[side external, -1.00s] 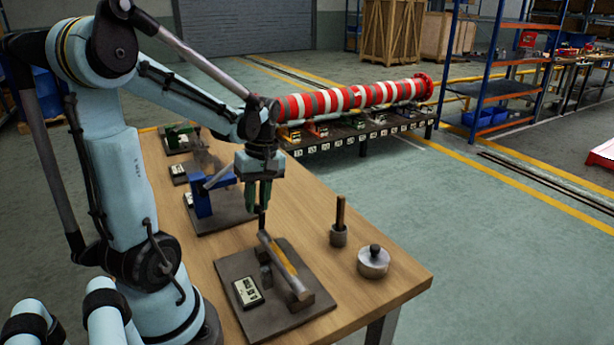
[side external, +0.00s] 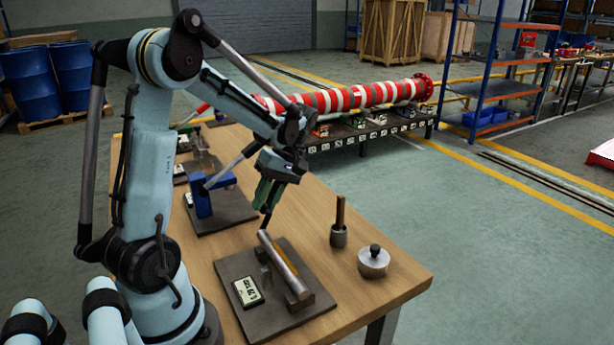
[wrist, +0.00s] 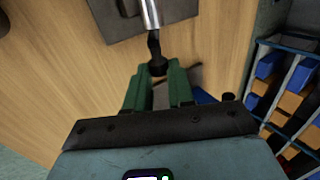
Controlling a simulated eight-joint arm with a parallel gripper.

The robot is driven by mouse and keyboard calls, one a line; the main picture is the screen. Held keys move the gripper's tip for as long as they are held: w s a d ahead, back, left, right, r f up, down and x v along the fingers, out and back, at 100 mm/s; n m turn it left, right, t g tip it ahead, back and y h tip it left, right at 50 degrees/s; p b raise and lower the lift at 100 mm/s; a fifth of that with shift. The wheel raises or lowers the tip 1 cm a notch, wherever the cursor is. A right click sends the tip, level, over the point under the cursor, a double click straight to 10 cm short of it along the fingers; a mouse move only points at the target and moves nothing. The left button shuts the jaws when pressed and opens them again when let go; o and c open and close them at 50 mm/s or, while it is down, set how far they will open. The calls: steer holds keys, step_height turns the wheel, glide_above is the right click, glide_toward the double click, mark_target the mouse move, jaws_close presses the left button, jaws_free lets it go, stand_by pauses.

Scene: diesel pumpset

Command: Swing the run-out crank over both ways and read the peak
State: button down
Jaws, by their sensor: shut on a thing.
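A silver shaft (side external: 283,262) with an orange stripe along its side lies in supports on a dark base plate (side external: 232,266). A small display (side external: 248,292) sits on the plate; its digits are too small to read surely. A black crank (side external: 267,220) stands up from the shaft's far end, its top leaning right. My gripper (side external: 270,203) is above that end, tilted. In the wrist view the silver shaft (wrist: 151,12) is at the top, and my green jaws (wrist: 158,78) are shut on the end of the black crank (wrist: 154,46).
A holder with an upright brown rod (side external: 339,222) and a round knobbed metal pot (side external: 373,261) stand right of the plate. A blue fixture (side external: 201,200) on another dark plate stands behind left. Bare wood (side external: 310,215) lies between. A red-and-white roller (side external: 350,97) is beyond the table.

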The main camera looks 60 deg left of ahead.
steer(key=c, duration=1)
jaws_free()
steer(key=shift+r, duration=0.1)
steer(key=v, duration=1.2)
